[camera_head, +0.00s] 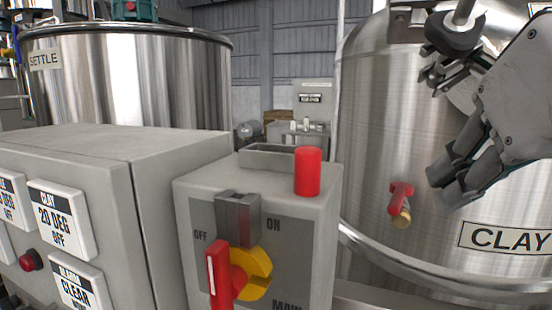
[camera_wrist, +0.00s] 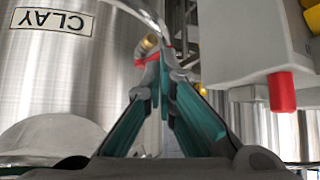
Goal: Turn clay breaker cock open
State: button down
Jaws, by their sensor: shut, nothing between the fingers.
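The clay tank (camera_head: 385,130) is a shiny steel vessel with a CLAY label (camera_head: 508,239). On its wall is a small cock with a red handle (camera_head: 402,192) and a brass end (camera_head: 402,219). My gripper (camera_head: 444,180) is just right of the cock in the head view, shut and empty. In the wrist view, which is upside down, the brass end (camera_wrist: 149,43) and part of the red handle (camera_wrist: 143,60) show just beyond my fingertips (camera_wrist: 164,72). The fingertips partly cover the handle there; I cannot tell whether they touch it.
A grey switch box (camera_head: 318,230) stands left of the cock, with a red peg (camera_head: 308,172) on top and a red lever (camera_head: 218,275) on a yellow dial (camera_head: 256,273). A button panel (camera_head: 100,190) and the SETTLE tank (camera_head: 130,80) are farther left.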

jog(key=s+d+f+g, duration=0.1)
jog(key=s+f+g, duration=0.3)
jog(key=f, duration=0.8)
jog(key=s+d+f+g, duration=0.1)
jog(key=s+f+g, duration=0.3)
jog(key=f, duration=0.8)
notch_tip(320, 180, up, 15)
jog(key=t+p, duration=0.2)
jog(key=p, duration=1)
jog(key=shift+w+d+r+t+p, duration=0.2)
jog(key=shift+d+t+p, duration=0.1)
jog(key=shift+t+p, duration=0.1)
jog(key=shift+d, duration=0.15)
